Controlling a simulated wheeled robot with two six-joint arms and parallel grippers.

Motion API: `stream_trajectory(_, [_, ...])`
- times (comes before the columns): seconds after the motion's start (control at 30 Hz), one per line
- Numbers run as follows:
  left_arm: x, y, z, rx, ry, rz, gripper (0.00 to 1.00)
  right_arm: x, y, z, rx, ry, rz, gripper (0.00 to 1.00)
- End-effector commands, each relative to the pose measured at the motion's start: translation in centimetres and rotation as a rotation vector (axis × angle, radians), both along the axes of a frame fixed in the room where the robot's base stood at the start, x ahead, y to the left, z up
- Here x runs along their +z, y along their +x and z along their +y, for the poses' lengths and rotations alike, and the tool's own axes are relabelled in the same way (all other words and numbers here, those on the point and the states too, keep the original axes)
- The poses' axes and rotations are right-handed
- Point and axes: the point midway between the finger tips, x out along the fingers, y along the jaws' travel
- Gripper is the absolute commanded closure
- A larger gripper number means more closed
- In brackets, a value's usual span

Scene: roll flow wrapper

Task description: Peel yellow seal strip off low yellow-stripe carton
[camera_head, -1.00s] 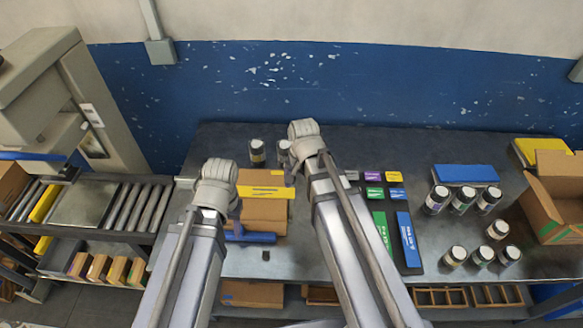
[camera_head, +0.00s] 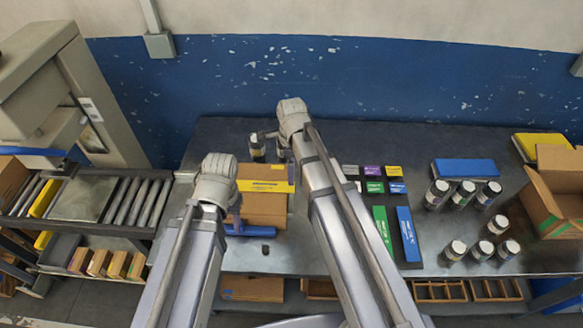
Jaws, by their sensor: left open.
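A low brown carton (camera_head: 264,209) lies on the grey workbench, between my two arms. A yellow strip (camera_head: 266,186) runs across its top, and its ends stick out past the carton's sides. My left gripper (camera_head: 235,214) is open, at the carton's left side, pointing down; its arm and wrist hide part of that side. I cannot tell whether its fingers touch the carton or the strip. My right gripper (camera_head: 284,147) is behind the carton near the dark jars, mostly hidden by its own wrist, so its jaws cannot be made out.
A blue bar-like item (camera_head: 251,231) lies at the carton's front edge. A small dark block (camera_head: 265,249) is in front of it. A jar (camera_head: 257,148) stands behind. Coloured boxes (camera_head: 409,234), jars (camera_head: 452,253) and an open carton (camera_head: 558,192) fill the right side. A roller conveyor (camera_head: 122,207) is left.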

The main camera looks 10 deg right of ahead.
Motion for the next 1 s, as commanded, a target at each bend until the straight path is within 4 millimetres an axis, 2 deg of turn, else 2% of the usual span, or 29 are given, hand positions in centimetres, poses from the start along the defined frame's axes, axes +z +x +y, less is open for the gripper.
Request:
stream_trajectory(0.27, [-2.4, 0.0, 0.0, 0.001, 0.000, 0.000, 0.50, -2.4, 0.0, 0.0, 0.001, 0.000, -0.001, 0.12])
stream_trajectory(0.7, [-7.4, 0.0, 0.0, 0.002, 0.000, 0.000, 0.50, -7.4, 0.0, 0.0, 0.002, 0.000, -0.001, 0.12])
stream_trajectory(1.0, [-8.8, 0.0, 0.0, 0.002, 0.000, 0.000, 0.50, -8.8, 0.0, 0.0, 0.002, 0.000, 0.000, 0.12])
